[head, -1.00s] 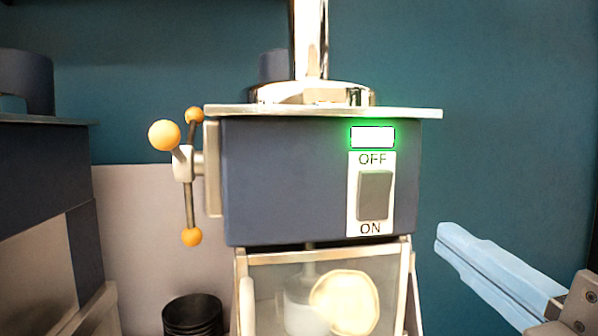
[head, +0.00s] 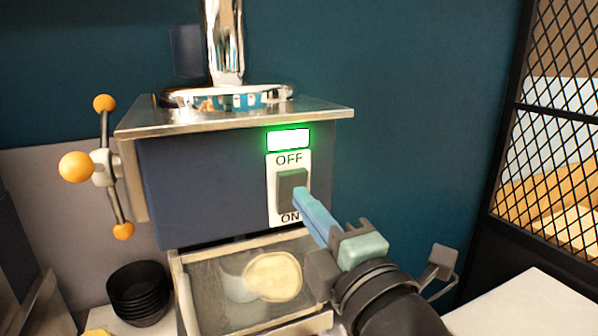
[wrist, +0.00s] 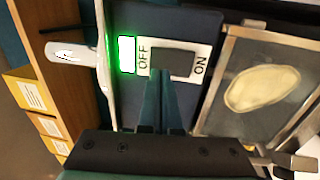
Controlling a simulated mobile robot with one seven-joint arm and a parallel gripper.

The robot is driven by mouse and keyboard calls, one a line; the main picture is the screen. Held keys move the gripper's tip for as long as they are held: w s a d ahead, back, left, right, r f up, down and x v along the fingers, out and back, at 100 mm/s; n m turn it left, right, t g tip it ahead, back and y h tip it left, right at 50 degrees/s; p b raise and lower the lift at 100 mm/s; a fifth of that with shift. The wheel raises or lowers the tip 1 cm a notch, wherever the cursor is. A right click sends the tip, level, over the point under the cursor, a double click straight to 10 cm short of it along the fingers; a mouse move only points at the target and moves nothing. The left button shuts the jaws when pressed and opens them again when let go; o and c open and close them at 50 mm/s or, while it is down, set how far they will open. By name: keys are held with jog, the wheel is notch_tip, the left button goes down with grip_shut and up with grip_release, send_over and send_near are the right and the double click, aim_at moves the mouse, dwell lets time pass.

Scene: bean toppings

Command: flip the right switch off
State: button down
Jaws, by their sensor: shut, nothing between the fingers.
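The switch (head: 291,186) is a dark grey rocker on a white plate, with OFF printed above it and ON below. Its indicator light (head: 288,139) glows green on the blue machine box (head: 205,185). My gripper (head: 302,196) has light blue fingers, shut and empty. In the head view its tips are at the lower right part of the rocker. In the wrist view the tips (wrist: 166,76) overlap the edge of the switch (wrist: 180,62). I cannot tell whether they touch it.
A glass-fronted chamber (head: 215,275) with a pale round disc inside is below the box. A handle with orange knobs (head: 76,167) sticks out at the left. Black bowls (head: 139,290) are stacked at lower left. A mesh partition (head: 555,135) is at right.

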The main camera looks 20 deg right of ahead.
jog(key=shift+w+r+p, duration=0.15)
jog(key=shift+w+p, duration=0.3)
jog(key=shift+w, duration=0.65)
jog(key=shift+w+b, duration=0.15)
jog(key=shift+b, duration=0.45)
jog(key=shift+r, duration=0.15)
jog(key=shift+a, duration=0.1)
